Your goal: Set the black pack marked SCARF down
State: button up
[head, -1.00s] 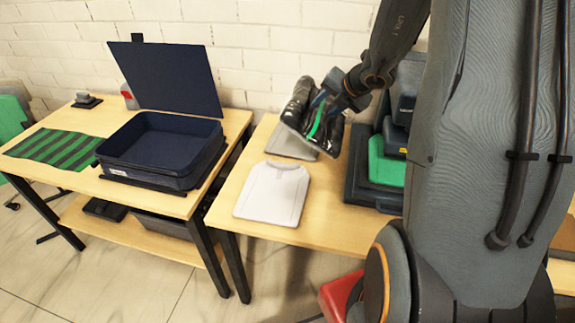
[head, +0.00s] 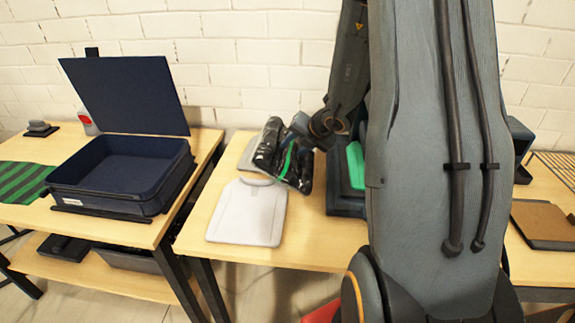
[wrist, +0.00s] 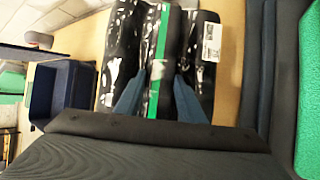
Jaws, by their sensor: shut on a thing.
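The black pack (head: 266,148) is glossy, with a green stripe along its middle. In the wrist view the pack (wrist: 122,50) shows a white label near its right edge; I cannot read the word SCARF. My gripper (head: 291,150) is shut on the pack, and its two blue-grey fingers (wrist: 160,95) lie along either side of the stripe. The pack is tilted, low over the right-hand wooden table (head: 190,238), beside a light grey folded shirt (head: 248,212). I cannot tell whether its lower edge touches the table.
A dark stand with a green item (head: 355,165) is close on the right. An open navy box (head: 125,175) and a striped green cloth (head: 22,182) are on the left table.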

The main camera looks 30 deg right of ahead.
jog(key=shift+f, duration=2.55)
jog(key=shift+f, duration=0.1)
jog(key=o, duration=1.1)
